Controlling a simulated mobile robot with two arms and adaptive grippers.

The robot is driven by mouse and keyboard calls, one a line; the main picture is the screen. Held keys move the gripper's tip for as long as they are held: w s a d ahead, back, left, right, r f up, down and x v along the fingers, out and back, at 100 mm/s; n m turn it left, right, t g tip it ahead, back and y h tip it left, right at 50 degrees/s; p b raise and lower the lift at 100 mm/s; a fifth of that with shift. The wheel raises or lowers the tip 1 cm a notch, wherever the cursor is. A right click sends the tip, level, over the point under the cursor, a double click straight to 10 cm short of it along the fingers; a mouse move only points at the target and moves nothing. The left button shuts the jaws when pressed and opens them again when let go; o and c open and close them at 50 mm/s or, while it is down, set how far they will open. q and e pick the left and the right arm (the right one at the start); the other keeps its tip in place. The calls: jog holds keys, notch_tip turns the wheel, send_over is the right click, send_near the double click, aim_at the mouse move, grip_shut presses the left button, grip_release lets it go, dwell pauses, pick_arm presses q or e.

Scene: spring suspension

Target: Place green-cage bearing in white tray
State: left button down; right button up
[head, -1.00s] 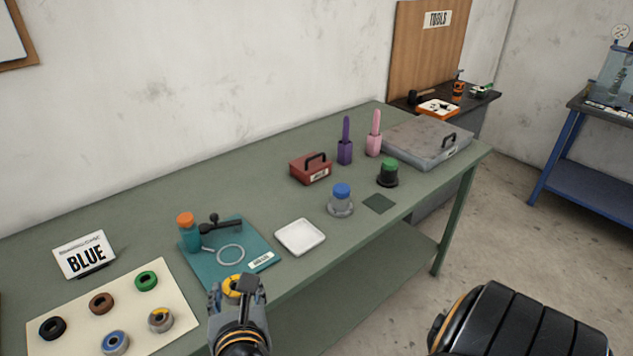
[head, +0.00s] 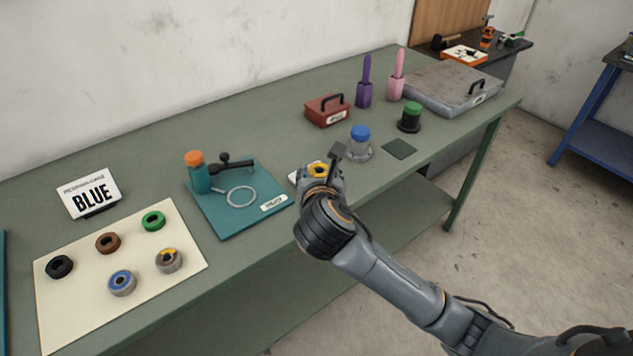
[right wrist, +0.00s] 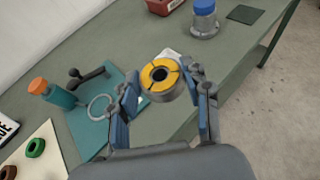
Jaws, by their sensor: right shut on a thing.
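My right gripper (head: 321,176) is shut on a yellow-topped bearing (right wrist: 160,78) with a grey outer ring. It holds this bearing at the white tray (head: 294,178), which is mostly hidden behind the gripper in the head view. A white bit of the tray (right wrist: 169,54) shows behind the bearing in the right wrist view. I cannot tell the bearing's height over the tray. The green bearing (head: 153,221) lies on the cream mat (head: 75,318), apart from the gripper; it also shows in the right wrist view (right wrist: 35,148). My left gripper is not in view.
Black (head: 59,266), brown (head: 108,243), blue (head: 122,283) and yellow-grey (head: 168,260) bearings lie on the cream mat. A teal mat (head: 215,220) holds an orange-capped bottle (head: 198,172) and a ring. A blue-capped jar (head: 359,143) stands close right of my gripper.

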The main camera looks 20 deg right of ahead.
jog(key=f+x, duration=0.1)
jog(key=x, duration=0.3)
jog(key=f+x, duration=0.1)
jog(key=x, duration=0.4)
jog(key=s+a+f+x, duration=0.1)
jog(key=x, duration=0.4)
jog(key=f, duration=0.3)
jog(key=shift+w+f, duration=0.1)
jog(key=shift+w, duration=0.15)
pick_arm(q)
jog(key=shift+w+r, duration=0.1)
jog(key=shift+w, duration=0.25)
pick_arm(e)
jog(key=shift+f, duration=0.35)
jog(key=shift+f, duration=0.1)
jog(key=o, duration=1.4)
